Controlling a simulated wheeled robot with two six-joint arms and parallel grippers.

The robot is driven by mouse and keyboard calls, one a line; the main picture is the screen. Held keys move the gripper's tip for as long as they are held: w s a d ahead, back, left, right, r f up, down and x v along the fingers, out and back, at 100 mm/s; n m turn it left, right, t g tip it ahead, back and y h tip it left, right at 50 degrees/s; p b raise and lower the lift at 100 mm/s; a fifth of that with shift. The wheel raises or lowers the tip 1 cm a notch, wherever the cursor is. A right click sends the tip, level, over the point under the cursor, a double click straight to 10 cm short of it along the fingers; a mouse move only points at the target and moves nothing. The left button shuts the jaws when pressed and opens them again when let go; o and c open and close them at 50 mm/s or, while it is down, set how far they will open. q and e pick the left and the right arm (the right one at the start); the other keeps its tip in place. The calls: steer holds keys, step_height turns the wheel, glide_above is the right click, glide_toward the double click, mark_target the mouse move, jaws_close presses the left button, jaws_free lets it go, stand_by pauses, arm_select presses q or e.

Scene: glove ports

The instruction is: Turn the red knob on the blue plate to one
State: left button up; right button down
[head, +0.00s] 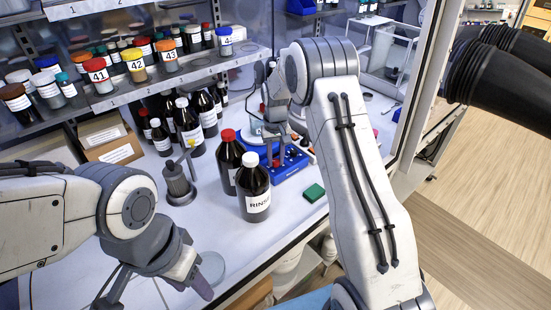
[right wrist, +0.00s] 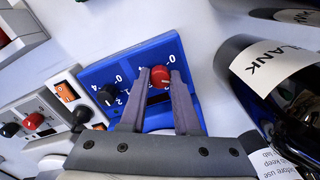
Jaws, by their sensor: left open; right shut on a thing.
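The blue plate (head: 290,176) lies on the white bench under my right arm in the head view. In the right wrist view the blue plate (right wrist: 100,72) carries a black knob (right wrist: 108,95) and the red knob (right wrist: 160,75), with white digits around them. My right gripper (right wrist: 160,78) is shut on the red knob, one finger on each side. Which digit the red knob points to cannot be told; the fingers cover part of its scale. My left gripper (head: 190,284) is open and empty, low at the left in the head view.
A red-capped dark bottle (head: 229,160) and a white-capped one marked RINSE (head: 253,190) stand left of the plate. A white panel (right wrist: 35,120) with more knobs lies beside it. A green block (head: 313,193) lies near the bench's front edge.

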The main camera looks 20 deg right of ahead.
mark_target(276, 161)
steer(key=c, duration=0.6)
jaws_free()
step_height(276, 161, up, 11)
steer(key=shift+f+b, duration=0.2)
steer(key=shift+b, duration=1)
